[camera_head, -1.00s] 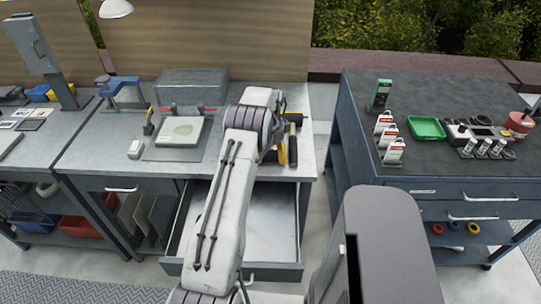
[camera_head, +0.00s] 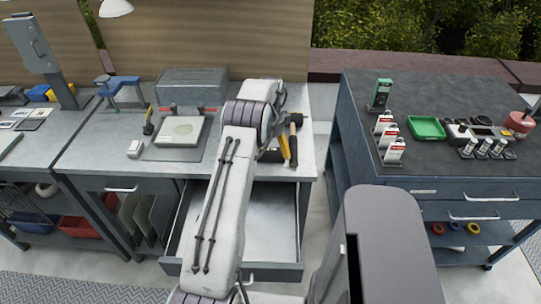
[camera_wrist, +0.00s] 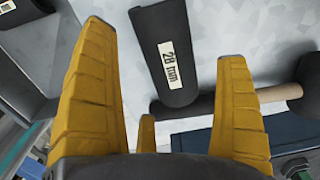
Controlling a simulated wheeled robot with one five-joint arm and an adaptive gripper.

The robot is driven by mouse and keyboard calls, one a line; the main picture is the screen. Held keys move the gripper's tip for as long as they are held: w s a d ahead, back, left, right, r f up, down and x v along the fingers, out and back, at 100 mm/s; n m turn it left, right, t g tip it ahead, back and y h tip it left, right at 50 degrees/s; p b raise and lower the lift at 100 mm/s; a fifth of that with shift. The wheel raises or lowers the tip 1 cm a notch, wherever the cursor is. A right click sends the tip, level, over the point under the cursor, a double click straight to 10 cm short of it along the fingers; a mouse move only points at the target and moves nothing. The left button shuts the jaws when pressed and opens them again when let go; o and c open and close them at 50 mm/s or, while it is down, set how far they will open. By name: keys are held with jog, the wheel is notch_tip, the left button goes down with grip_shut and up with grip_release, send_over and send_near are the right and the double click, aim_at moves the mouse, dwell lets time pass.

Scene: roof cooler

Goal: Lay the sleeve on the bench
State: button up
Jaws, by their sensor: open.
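The sleeve (camera_wrist: 172,55) is a dark, half-round piece with a white "28 mm" label. In the wrist view it lies on the pale grey bench top (camera_wrist: 225,35), its near end between my fingers. In the head view my gripper (camera_head: 289,150) is over the right end of the bench (camera_head: 85,150). My arm hides part of that area, and I cannot make out the sleeve there.
A mallet (camera_wrist: 285,92) with a wooden handle and black head lies close to the right finger. An open, empty-looking drawer (camera_head: 270,215) juts out below the bench. A press plate (camera_head: 180,132) stands left of my arm. A dark-topped cart (camera_head: 450,100) is at the right.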

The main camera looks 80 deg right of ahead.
aim_at(270, 153)
notch_tip(270, 153, up, 9)
dwell(0.4)
jog(key=w+a+r+n, duration=0.3)
jog(key=w+a+r, duration=0.1)
jog(key=w, duration=0.4)
jog(key=w+a+r+n+h, duration=0.1)
jog(key=w+a+r+n, duration=0.2)
jog(key=w, duration=0.4)
jog(key=w+a+r+n, duration=0.4)
jog(key=w, duration=0.4)
jog(key=w+a+r+n+t, duration=0.1)
jog(key=w+a+r+n, duration=0.35)
jog(key=w+a, duration=0.4)
jog(key=a+r+n+t, duration=0.2)
jog(key=a+n, duration=0.8)
jog(key=a, duration=1.4)
jog(key=s+a+f+n, duration=0.2)
jog(key=s+a+n, duration=0.3)
jog(key=a, duration=0.2)
jog(key=s+a+f+n+t+y, duration=0.1)
jog(key=s+a+f+n, duration=0.2)
jog(key=s+a+n, duration=0.1)
jog(key=a+n, duration=0.1)
jog(key=a, duration=0.1)
jog(key=shift+s+a+f+n, duration=0.15)
jog(key=shift+s+a+n, duration=0.2)
